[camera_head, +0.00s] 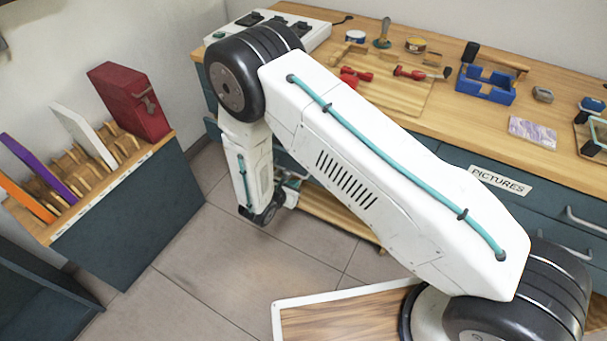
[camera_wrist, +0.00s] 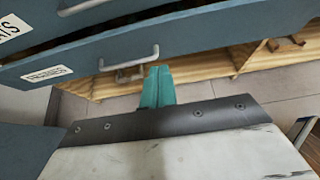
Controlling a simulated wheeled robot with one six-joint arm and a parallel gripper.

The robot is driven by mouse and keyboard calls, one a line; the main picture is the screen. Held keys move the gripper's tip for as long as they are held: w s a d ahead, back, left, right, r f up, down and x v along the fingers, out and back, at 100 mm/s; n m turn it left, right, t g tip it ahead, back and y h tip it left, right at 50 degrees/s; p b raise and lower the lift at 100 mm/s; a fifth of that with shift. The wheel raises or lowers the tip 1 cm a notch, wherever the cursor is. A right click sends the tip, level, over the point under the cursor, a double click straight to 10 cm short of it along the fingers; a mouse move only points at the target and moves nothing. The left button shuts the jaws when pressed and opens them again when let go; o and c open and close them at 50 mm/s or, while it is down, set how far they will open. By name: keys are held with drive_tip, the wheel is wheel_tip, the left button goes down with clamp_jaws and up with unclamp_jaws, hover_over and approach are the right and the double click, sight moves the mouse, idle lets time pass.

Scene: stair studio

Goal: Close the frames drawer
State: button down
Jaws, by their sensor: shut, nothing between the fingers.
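In the wrist view, a blue-grey drawer front (camera_wrist: 205,35) crosses the upper part of the picture. Its small white label (camera_wrist: 47,74) seems to read FRAMES, though it is blurred and tilted. A grey bar handle (camera_wrist: 130,65) is on this front. My gripper (camera_wrist: 160,72) shows as teal fingers, shut and empty. The fingertips appear close to the handle's right end; I cannot tell whether they touch. A dark gap shows above this front, under another drawer front with a handle (camera_wrist: 82,6). In the head view, my arm hides most of this drawer area.
A drawer labelled PICTURES (camera_head: 499,180) is at the right, under a wooden worktop (camera_head: 420,125) with tools. A wooden piece (camera_head: 335,213) juts low behind my arm. A rack (camera_head: 130,215) stands left. Tiled floor (camera_head: 210,270) between is clear.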

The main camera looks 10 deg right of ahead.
approach(309, 172)
drive_tip(key=d, duration=0.3)
drive_tip(key=shift+w+d+r, duration=0.25)
drive_tip(key=shift+w+d, duration=0.25)
drive_tip(key=shift+w, duration=0.25)
drive_tip(key=shift+w+d+r, duration=0.3)
drive_tip(key=shift+w+d, duration=0.2)
drive_tip(key=shift+w, duration=0.3)
